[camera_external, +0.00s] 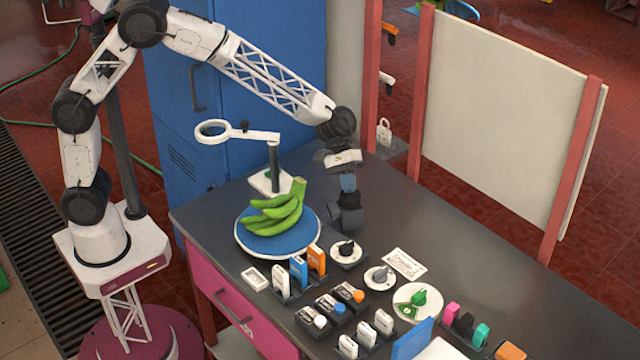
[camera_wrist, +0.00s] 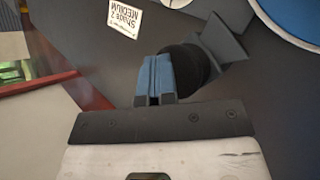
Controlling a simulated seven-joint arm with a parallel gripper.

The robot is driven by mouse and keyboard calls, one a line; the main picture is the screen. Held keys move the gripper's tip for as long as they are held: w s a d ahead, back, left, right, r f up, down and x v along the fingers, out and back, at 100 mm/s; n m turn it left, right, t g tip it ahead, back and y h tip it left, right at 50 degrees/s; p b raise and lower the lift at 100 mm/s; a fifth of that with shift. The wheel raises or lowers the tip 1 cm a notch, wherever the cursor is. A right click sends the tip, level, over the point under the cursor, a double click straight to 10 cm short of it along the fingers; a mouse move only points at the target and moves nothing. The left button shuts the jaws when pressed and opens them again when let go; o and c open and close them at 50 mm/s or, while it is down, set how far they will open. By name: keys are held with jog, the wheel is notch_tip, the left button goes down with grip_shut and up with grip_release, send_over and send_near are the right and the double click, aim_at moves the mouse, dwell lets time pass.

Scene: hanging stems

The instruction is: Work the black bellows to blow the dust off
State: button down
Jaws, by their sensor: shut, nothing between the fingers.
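The black bellows (camera_external: 347,214) stands on the dark table just right of the blue plate. In the wrist view it is a round black body (camera_wrist: 186,66) with a flared, angular end toward the upper right. My gripper (camera_external: 348,184) points down directly over the bellows. Its blue fingers (camera_wrist: 155,78) are shut together with nothing between them, close beside the round body; whether they touch it I cannot tell. I cannot make out any dust. The bellows' far side is hidden.
Green bananas (camera_external: 275,212) lie on the blue plate (camera_external: 250,243), beside a magnifier stand (camera_external: 273,165). Dials (camera_external: 346,251), small blocks and a white dish (camera_external: 402,296) with a green piece crowd the front. A white panel (camera_external: 505,130) stands behind the table.

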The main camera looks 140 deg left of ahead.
jog(key=shift+r, duration=0.95)
jog(key=shift+r, duration=2.5)
